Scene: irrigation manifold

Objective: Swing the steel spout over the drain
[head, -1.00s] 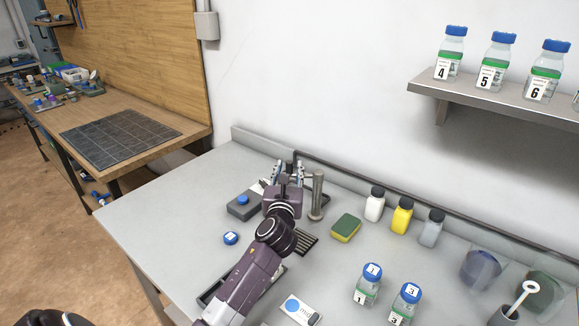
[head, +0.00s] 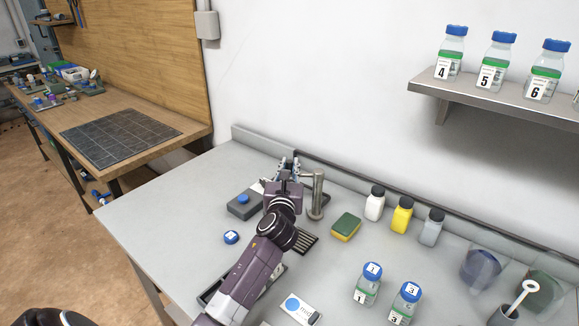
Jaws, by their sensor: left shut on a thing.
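The steel spout (head: 308,175) reaches left from the top of an upright steel post (head: 316,198) on the grey bench. My left gripper (head: 287,167) is shut on the spout, just left of the post; its fingers and the far end of the spout are largely hidden by the gripper body. The drain (head: 307,243), a dark slotted grate, lies in the bench in front of the post, partly covered by my left arm. The spout does not appear over the drain; it points away to the left. My right gripper is not in view.
A green and yellow sponge (head: 346,227) lies right of the post, with white (head: 375,204), yellow (head: 402,215) and grey (head: 432,228) bottles beyond it. A grey box with a blue button (head: 243,203) sits left of my gripper. The bench's left end is clear.

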